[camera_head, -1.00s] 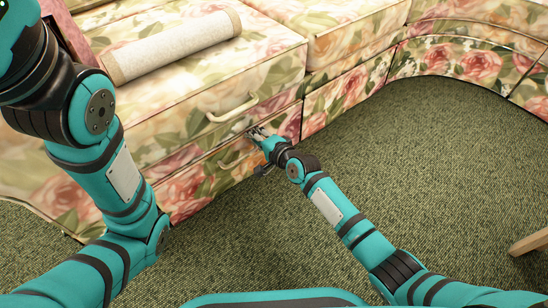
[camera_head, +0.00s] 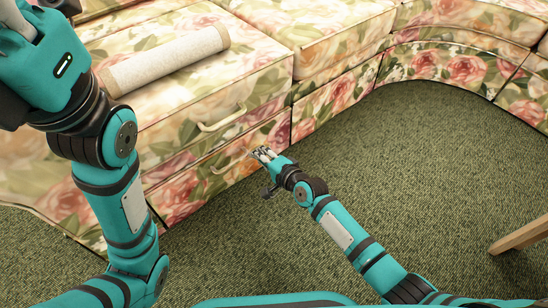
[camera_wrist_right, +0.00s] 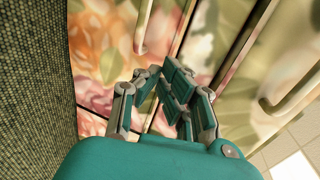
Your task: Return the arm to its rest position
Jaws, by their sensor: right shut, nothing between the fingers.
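My right gripper (camera_head: 262,153) is shut and empty. It is beside the front of the floral drawer unit (camera_head: 240,70), to the right of the pale lower handle (camera_head: 236,161) and below the upper handle (camera_head: 222,118). In the right wrist view its fingers (camera_wrist_right: 163,82) are drawn together in front of the floral drawer front, with nothing held. My left arm (camera_head: 135,205) rises along the left side. Only part of its hand (camera_head: 15,20) shows at the top left corner; its fingertips are cut off.
A rolled beige bolster or mat (camera_head: 167,57) lies on top of the unit. A floral sofa (camera_head: 440,68) curves around the back right. A wooden leg (camera_head: 520,237) stands at the right edge. The green carpet (camera_head: 400,160) between is clear.

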